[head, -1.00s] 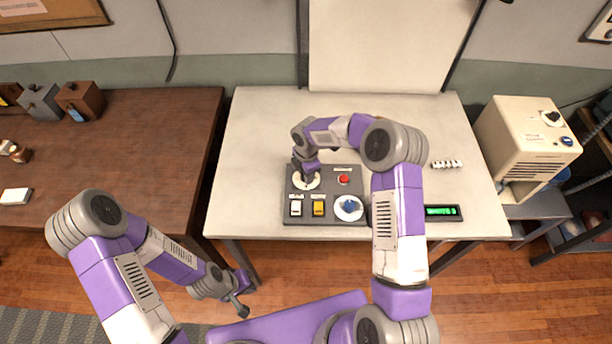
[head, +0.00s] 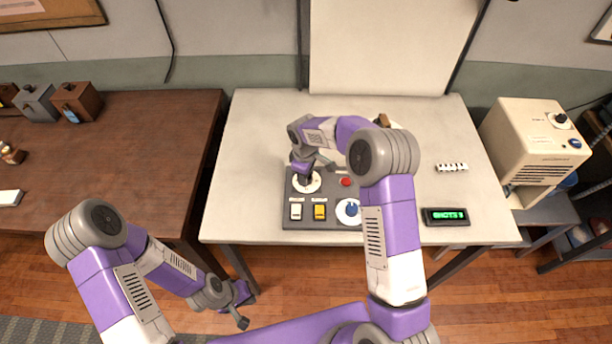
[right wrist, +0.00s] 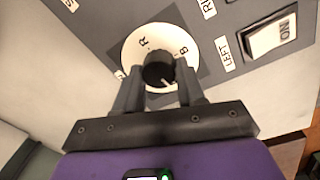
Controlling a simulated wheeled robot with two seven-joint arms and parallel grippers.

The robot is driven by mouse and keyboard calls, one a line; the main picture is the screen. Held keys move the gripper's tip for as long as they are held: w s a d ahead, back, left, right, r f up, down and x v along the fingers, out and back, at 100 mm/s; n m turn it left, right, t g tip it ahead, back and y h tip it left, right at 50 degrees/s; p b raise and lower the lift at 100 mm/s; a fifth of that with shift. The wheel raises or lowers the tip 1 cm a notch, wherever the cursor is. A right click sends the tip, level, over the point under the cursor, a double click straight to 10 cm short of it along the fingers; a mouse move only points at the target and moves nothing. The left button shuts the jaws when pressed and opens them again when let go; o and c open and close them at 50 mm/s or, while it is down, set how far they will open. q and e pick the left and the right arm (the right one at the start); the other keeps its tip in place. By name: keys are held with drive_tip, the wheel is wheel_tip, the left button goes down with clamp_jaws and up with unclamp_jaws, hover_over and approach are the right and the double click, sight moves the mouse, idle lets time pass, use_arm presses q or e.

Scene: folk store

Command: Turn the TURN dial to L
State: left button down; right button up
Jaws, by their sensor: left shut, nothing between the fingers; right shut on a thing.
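A dark grey control panel (head: 335,222) lies on the pale table. At its upper left is a white round dial plate (head: 313,187) with a black knob (right wrist: 159,69). The right wrist view shows R and B on the plate, another mark partly hidden at lower left, and a short white line at the knob's lower edge. The dial's name label is not readable. My right gripper (right wrist: 156,92) is shut on the knob, one finger on each side. My left gripper (head: 241,321) is shut and empty, low in front of the table, away from the panel.
The panel also has a white switch (head: 296,211), a yellow switch (head: 320,212), a red button (head: 346,182) and a blue-knobbed dial (head: 351,209). A green-lit display (head: 445,216) lies to the right. A beige machine (head: 540,145) stands further right. The table's left part is clear.

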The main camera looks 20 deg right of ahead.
drive_tip(key=shift+w+m, duration=0.1)
drive_tip(key=shift+m, duration=0.9)
drive_tip(key=o, duration=1.1)
drive_tip(key=shift+c, duration=0.2)
drive_tip(key=shift+r, duration=0.15)
wheel_tip(320, 180, up, 7)
drive_tip(key=shift+a+r, duration=0.15)
drive_tip(key=shift+r, duration=0.05)
